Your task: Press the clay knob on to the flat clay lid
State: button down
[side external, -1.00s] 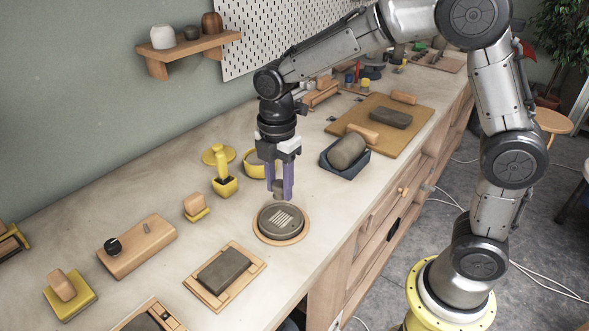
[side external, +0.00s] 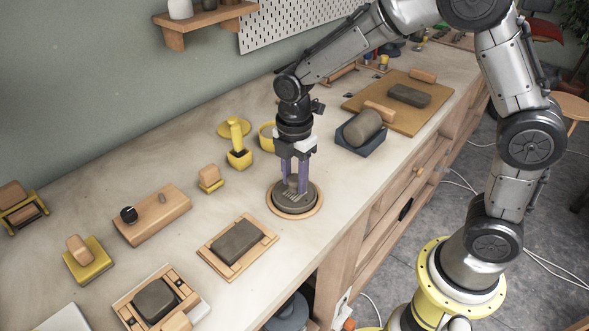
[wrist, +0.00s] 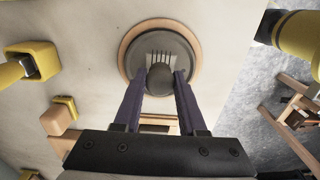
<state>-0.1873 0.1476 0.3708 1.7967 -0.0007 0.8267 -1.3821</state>
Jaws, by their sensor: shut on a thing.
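The flat clay lid (side external: 295,206) is a dark grey-brown disc lying on a round wooden board (side external: 271,207). The lid also shows in the wrist view (wrist: 180,47), with scored parallel lines on its middle. My gripper (side external: 293,185) has purple fingers pointing down and is shut on the clay knob (side external: 292,183), a small dark rounded piece. In the wrist view the knob (wrist: 160,78) sits between the fingertips, over the near end of the scored lines. The knob is at or very close above the lid; I cannot tell whether they touch.
A wooden tray with a clay slab (side external: 238,242) lies left of the lid. A yellow tool stand (side external: 239,158) and a yellow bowl (side external: 267,137) stand behind. A dark tray with a clay lump (side external: 362,127) is at the right. The bench's front edge is close by.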

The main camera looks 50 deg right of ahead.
jog(key=shift+f, duration=0.55)
dwell(1.1)
jog(key=shift+f, duration=0.15)
dwell(0.9)
dwell(0.4)
jog(key=shift+c, duration=2)
grip_release()
